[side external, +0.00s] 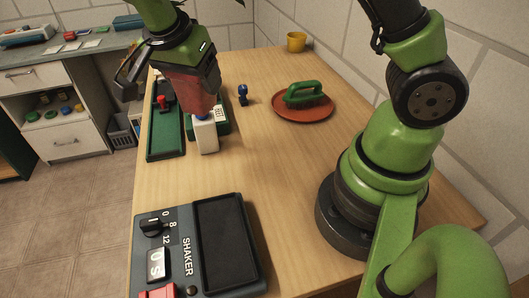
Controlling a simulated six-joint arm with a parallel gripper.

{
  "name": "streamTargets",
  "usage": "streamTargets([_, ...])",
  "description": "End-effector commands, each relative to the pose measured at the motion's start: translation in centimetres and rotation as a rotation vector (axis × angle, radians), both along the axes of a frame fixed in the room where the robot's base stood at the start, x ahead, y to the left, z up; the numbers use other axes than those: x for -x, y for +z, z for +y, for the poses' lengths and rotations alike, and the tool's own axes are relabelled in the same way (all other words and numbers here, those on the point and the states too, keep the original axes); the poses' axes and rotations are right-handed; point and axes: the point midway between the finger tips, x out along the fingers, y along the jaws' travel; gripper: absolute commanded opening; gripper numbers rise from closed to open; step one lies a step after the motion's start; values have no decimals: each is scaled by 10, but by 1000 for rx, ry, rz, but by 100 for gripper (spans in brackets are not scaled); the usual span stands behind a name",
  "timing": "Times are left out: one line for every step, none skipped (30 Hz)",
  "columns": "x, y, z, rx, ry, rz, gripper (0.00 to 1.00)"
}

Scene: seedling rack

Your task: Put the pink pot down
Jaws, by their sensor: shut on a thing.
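The pink pot (190,90) hangs below my gripper (168,82), high at the left of the wooden table in the side external view. My gripper is shut on the pot; its body and fingers hide the pot's upper part. The pot looks roughly upright. Its lower end overlaps a white bottle with a blue top (205,135) in the picture; I cannot tell whether they touch or how high the pot is above the table.
A green tray (165,140) with a red item lies at the table's left edge. A shaker (170,230) sits in front. Mid-table is clear.

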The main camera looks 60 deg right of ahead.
Motion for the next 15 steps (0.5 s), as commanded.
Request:
streamTargets([10,1,-16,0,-116,2,38])
streamTargets([16,1,-24,0,-187,2,38])
streamTargets([24,1,-35,-1,-281,2,38])
streamTargets([31,1,-42,0,-350,1,38])
streamTargets([37,1,-49,0,-415,2,38])
streamTargets([45,1,-56,0,-495,2,38])
streamTargets([51,1,-61,-1,-554,1,38])
streamTargets([56,1,-65,-1,-601,1,38])
streamTargets([62,2,-71,-1,-662,0,38])
streamTargets([67,2,-74,-1,-706,0,38])
streamTargets([71,2,-77,-1,-746,1,38])
streamTargets([76,2,-80,-1,-791,0,38])
streamTargets([80,2,-83,0,-827,0,38])
streamTargets([84,2,-85,-1,-859,-1,38])
streamTargets([88,2,-88,-1,-901,0,38])
